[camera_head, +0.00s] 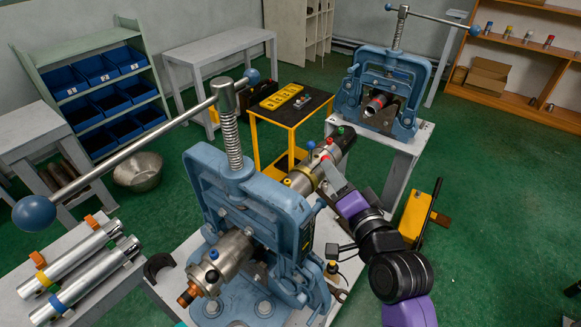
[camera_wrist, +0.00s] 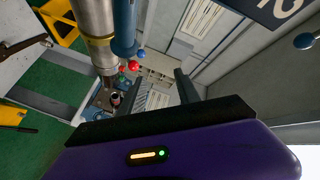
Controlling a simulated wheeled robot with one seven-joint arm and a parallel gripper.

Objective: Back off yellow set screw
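A steel pipe assembly with a brass-coloured collar (camera_head: 299,181) runs through the near blue vise (camera_head: 243,205). Small knobs show on its far part: a red one (camera_head: 311,145), a blue one (camera_head: 329,141) and a green one (camera_head: 341,130). The wrist view shows red (camera_wrist: 134,66) and blue (camera_wrist: 141,53) knobs too. My gripper (camera_head: 337,178) is just right of the collar, partly in front of the pipe. In the wrist view its fingers (camera_wrist: 138,95) stand apart with nothing held between them.
The near vise's long handle, with a blue ball (camera_head: 34,213), reaches over the bench. A second vise (camera_head: 387,87) holds a pipe behind. A yellow-and-black cart (camera_head: 291,109) stands between. Loose tubes (camera_head: 92,272) lie at left. Green floor is open at right.

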